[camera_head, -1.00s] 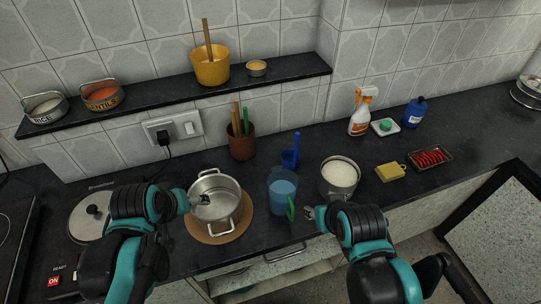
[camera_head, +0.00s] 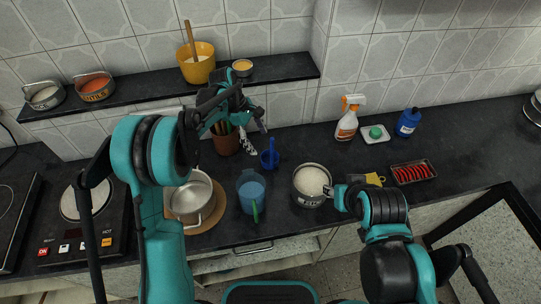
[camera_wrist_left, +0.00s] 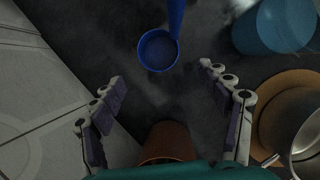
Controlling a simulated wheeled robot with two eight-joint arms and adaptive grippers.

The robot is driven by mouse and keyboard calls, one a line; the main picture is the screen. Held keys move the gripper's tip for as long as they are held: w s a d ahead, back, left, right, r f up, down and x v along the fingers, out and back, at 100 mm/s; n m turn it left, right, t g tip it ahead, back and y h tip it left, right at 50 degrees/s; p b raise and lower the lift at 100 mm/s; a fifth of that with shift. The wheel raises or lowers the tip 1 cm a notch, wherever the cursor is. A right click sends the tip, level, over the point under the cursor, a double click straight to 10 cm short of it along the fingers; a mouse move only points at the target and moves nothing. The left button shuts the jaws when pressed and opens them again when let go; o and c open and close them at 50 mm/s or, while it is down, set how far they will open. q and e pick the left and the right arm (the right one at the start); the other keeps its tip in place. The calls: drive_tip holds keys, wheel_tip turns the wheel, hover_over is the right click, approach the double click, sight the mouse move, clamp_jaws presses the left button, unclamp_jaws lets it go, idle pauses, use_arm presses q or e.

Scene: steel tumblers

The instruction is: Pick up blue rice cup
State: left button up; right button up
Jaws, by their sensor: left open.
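The blue rice cup (camera_head: 270,159) is a small round cup with a long upright handle. It stands on the dark counter, right of the utensil pot, and shows empty in the left wrist view (camera_wrist_left: 158,55). My left gripper (camera_head: 254,132) is above the counter, near the utensil pot and just behind and left of the cup. In the wrist view its spread fingers (camera_wrist_left: 163,78) have nothing between them, and the cup lies just beyond the fingertips, apart from them. My right gripper (camera_head: 336,192) is beside the pot of rice; its fingers are too small to read.
A terracotta utensil pot (camera_head: 226,145) stands close under my left gripper. A blue pitcher (camera_head: 251,190), a steel pot (camera_head: 190,200) on a round board, and the rice pot (camera_head: 311,180) stand nearer the front. A shelf (camera_head: 285,72) runs behind.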

sight(266, 154)
use_arm(q)
drive_tip(key=b+x, duration=0.1)
drive_tip(key=x, duration=0.2)
drive_tip(key=shift+w, duration=0.1)
drive_tip(key=b+x, duration=0.2)
drive_tip(key=x, duration=0.3)
drive_tip(key=shift+f, duration=0.15)
drive_tip(key=shift+c, duration=0.2)
drive_tip(key=c, duration=1.1)
